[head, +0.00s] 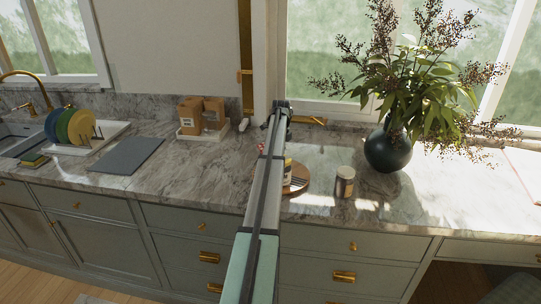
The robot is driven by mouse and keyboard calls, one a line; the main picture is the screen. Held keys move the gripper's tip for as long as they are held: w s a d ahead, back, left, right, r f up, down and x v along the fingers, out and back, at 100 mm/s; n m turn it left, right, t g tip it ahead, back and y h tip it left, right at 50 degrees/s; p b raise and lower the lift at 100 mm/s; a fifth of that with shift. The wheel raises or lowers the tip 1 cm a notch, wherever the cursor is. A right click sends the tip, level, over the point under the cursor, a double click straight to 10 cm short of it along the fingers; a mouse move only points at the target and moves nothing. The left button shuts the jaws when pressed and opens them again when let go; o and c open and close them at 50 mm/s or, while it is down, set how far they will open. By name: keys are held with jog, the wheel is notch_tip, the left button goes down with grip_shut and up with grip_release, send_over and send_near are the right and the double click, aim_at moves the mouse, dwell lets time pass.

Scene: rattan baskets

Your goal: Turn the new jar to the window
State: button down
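Another jar (288,170) with a yellow and dark label stands on a round wooden board (299,181), partly hidden behind my arm. I cannot tell which one is the new jar. The window (333,49) is behind the counter, above both jars. My arm reaches up from the bottom middle toward the window. I cannot make out my gripper's fingers; the arm hides that area.
A dark vase (388,149) with tall, spreading branches stands right of the small jar. Left of my arm are a tray of boxes (203,131), a grey board (126,155), a plate rack (93,146) and a sink (19,139). Counter in front of the vase is clear.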

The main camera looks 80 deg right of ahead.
jog(key=shift+s, duration=0.1)
dwell(0.4)
jog(key=c, duration=1.1)
grip_release()
notch_tip(320, 180, up, 12)
jog(key=shift+f, duration=0.1)
